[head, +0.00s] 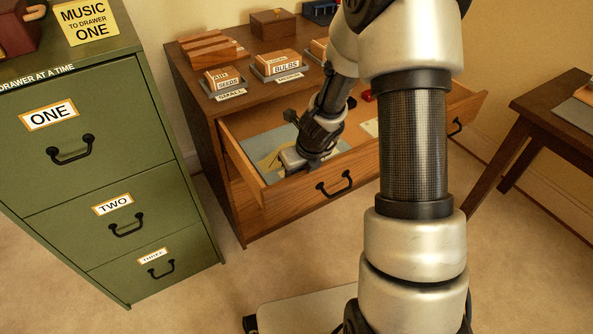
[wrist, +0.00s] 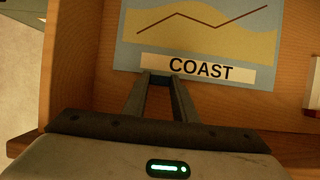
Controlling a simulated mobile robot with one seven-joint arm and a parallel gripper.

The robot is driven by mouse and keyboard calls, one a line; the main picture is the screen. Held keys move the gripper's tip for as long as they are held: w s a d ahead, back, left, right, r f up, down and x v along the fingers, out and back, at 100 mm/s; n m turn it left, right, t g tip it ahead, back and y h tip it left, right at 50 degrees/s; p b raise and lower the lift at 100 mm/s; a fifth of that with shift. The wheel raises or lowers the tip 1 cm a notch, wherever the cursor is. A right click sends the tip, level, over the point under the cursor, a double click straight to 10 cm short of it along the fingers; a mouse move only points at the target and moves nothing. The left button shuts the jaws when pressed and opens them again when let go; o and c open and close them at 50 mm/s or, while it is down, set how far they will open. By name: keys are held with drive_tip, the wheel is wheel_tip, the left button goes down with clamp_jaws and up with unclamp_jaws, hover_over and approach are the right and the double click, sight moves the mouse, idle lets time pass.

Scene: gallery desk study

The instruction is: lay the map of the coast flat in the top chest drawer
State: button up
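The map of the coast (head: 268,148) is a blue sheet with a tan shape, inside the open top drawer (head: 242,178) of the wooden chest. In the wrist view the map (wrist: 128,40) shows a dark zigzag line and a white strip reading COAST. It looks flat on the drawer floor. My gripper (head: 290,158) is down in the drawer near its front. In the wrist view its fingertips (wrist: 161,76) are close together at the map's near edge, left of the word COAST. Whether they pinch the map is unclear.
Labelled seed and bulb boxes (head: 276,66) stand on the chest top. A green cabinet (head: 95,160), its drawers shut, stands at the left and a dark wooden table (head: 540,110) at the right. A pale item (head: 370,128) lies farther right in the drawer. My arm hides part of the drawer.

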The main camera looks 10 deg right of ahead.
drive_tip(key=o, duration=0.5)
drive_tip(key=shift+s+f, duration=0.35)
drive_tip(key=shift+f, duration=0.05)
drive_tip(key=shift+c, duration=0.2)
drive_tip(key=p+v, duration=0.3)
drive_tip(key=v, duration=0.3)
drive_tip(key=p+v, duration=0.3)
drive_tip(key=v, duration=0.3)
drive_tip(key=p+v, duration=0.3)
drive_tip(key=v, duration=0.3)
drive_tip(key=shift+w+r, duration=0.15)
drive_tip(key=shift+w, duration=0.25)
